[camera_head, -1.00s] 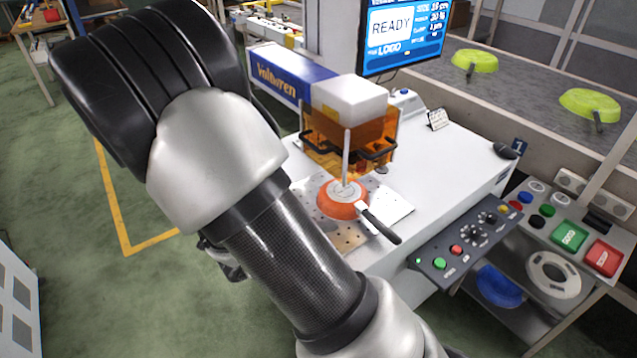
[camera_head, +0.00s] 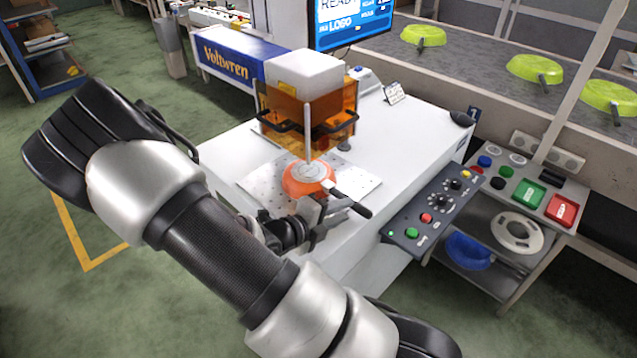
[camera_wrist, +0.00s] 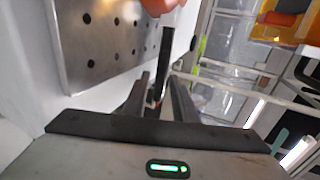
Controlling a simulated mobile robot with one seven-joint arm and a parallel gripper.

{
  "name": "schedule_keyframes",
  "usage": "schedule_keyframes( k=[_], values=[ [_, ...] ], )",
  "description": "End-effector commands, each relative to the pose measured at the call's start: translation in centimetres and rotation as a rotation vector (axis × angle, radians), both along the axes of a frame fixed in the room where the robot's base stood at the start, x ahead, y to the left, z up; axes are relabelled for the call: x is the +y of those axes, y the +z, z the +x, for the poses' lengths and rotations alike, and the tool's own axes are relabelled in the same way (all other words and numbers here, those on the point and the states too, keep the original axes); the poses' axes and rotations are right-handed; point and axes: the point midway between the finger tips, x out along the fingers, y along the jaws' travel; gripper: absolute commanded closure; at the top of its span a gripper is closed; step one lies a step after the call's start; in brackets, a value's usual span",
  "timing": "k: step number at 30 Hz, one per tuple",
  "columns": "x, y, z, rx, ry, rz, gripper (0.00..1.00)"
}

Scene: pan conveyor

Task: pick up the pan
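The orange pan (camera_head: 300,180) sits on the perforated metal plate (camera_head: 262,186) of the white machine, under a thin upright rod. Its dark handle (camera_head: 350,205) points toward the lower right. My gripper (camera_head: 328,212) is beside the pan at the handle. In the wrist view, the handle (camera_wrist: 165,48) reaches down between the two fingers of my gripper (camera_wrist: 160,85), with a gap showing on its left side. The fingers look apart, not closed on it. Only the edge of the orange pan (camera_wrist: 162,6) shows at the top there.
An orange see-through guard (camera_head: 335,135) with black handles stands just behind the pan. A button panel (camera_head: 432,210) is close on the right. Green pans (camera_head: 535,68) lie on the conveyor (camera_head: 470,80) behind. A blue pan (camera_head: 468,250) is on a lower shelf.

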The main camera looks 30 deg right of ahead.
Motion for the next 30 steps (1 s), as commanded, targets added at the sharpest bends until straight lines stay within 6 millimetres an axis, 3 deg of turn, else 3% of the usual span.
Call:
schedule_keyframes(
  k=[12,21,26,30],
  values=[
    [-4.5,-1.5,1.3,-0.001,-0.001,-0.001,0.74],
    [-4.9,-1.5,1.5,0.0,0.001,0.0,0.74],
    [-4.9,-1.5,1.4,0.0,0.001,0.0,1.0],
    [-4.9,-1.5,1.4,0.0,0.001,0.0,1.0]
  ],
)
